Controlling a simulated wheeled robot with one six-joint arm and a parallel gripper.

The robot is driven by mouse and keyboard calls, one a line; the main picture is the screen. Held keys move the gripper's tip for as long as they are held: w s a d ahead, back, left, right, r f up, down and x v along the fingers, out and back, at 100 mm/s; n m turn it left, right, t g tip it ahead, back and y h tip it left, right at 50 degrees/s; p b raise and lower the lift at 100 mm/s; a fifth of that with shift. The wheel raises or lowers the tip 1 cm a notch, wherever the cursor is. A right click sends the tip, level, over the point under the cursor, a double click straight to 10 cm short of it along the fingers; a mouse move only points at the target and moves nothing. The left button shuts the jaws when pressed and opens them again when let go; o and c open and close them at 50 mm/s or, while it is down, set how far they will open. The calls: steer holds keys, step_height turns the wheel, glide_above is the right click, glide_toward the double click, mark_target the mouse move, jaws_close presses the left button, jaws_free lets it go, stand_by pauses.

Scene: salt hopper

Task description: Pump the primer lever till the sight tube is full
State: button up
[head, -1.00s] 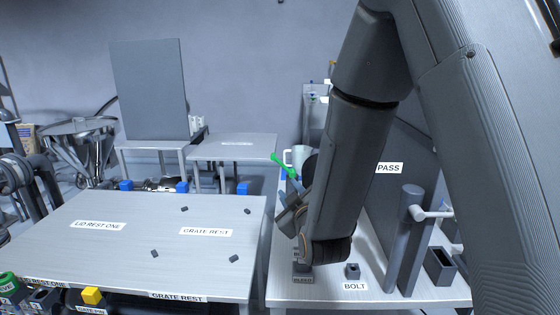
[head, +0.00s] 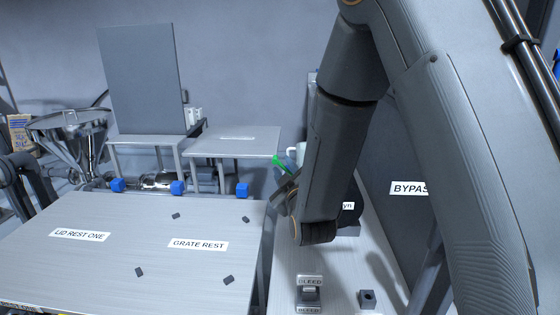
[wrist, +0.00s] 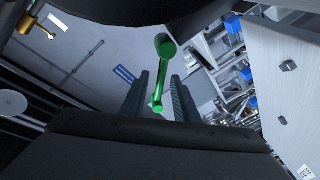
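A green lever (head: 279,162) shows in the head view just beyond my gripper (head: 284,198), with its lower part hidden by my arm. In the wrist view the green lever (wrist: 164,62) has a rounded knob and a thin stem, and its near end lies between the two fingers of my gripper (wrist: 160,95). The fingers stand apart with gaps beside the lever, so the gripper looks open around it. I cannot make out a sight tube in either view; my arm hides much of the right bench.
The right bench (head: 285,262) carries a block marked BLEED (head: 310,290), a small dark socket block (head: 367,299) and a tall grey panel marked BYPASS (head: 408,188). A wide table (head: 130,235) with rest labels and small dark pads is at left, largely clear. A metal hopper (head: 70,140) stands behind.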

steer(key=shift+p+x, duration=0.3)
steer(key=shift+x, duration=1.85)
steer(key=shift+c, duration=0.3)
steer(key=shift+d, duration=0.1)
jaws_close()
